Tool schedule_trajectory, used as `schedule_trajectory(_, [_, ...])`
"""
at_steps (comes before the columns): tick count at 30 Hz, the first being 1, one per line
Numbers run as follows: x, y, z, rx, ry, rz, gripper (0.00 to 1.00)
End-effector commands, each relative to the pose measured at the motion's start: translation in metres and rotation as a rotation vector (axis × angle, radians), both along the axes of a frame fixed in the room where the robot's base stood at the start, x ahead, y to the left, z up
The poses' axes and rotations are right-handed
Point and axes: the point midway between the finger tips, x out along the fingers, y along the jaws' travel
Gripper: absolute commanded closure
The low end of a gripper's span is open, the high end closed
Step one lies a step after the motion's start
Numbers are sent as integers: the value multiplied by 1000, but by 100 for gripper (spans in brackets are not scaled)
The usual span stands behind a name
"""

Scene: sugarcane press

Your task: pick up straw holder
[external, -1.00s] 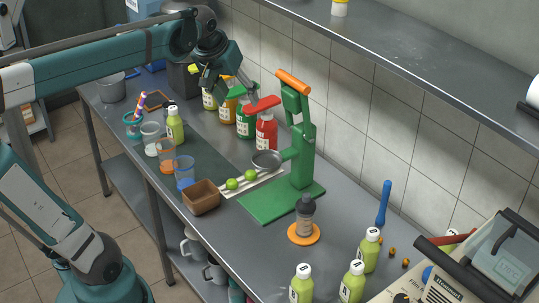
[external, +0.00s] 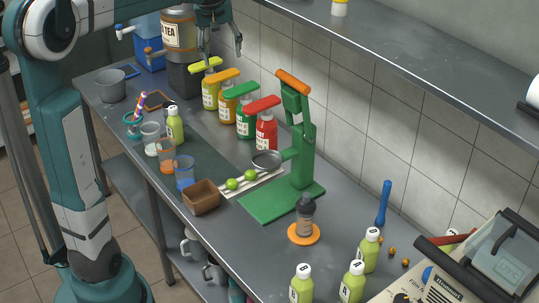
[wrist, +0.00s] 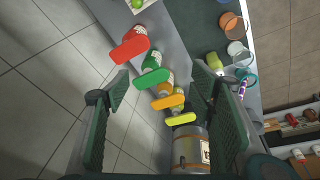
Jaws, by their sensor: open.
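The straw holder (external: 133,125) is a small teal cup with colourful straws standing in it, at the left front of the steel table in the external view. My gripper (external: 222,54) is open and empty, high above the back of the table near the tea dispenser. Its two green-padded fingers (wrist: 165,110) frame the pump bottles in the wrist view. It is well apart from the straw holder.
Pump bottles (external: 246,117) line the wall side. Clear cups (external: 166,154) and a lime-green bottle (external: 175,125) stand close to the straw holder. A grey pot (external: 111,86) stands behind it. The green press (external: 298,145) is at mid-table. The tea dispenser (external: 179,35) stands at the back.

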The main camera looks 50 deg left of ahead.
Motion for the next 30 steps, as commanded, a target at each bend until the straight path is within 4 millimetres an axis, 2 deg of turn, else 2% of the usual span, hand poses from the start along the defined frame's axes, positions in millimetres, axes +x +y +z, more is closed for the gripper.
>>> schedule_trajectory(1, [3, 16, -1, -7, 6, 27, 45])
schedule_trajectory(3, [7, 34, -4, -17, 15, 62, 45])
schedule_trajectory(15, [15, 136, -23, -71, 61, 251, 45])
schedule_trajectory(23, [11, 199, -41, -104, 88, 366, 45])
schedule_trajectory(30, [1, 265, -63, -138, 116, 484, 45])
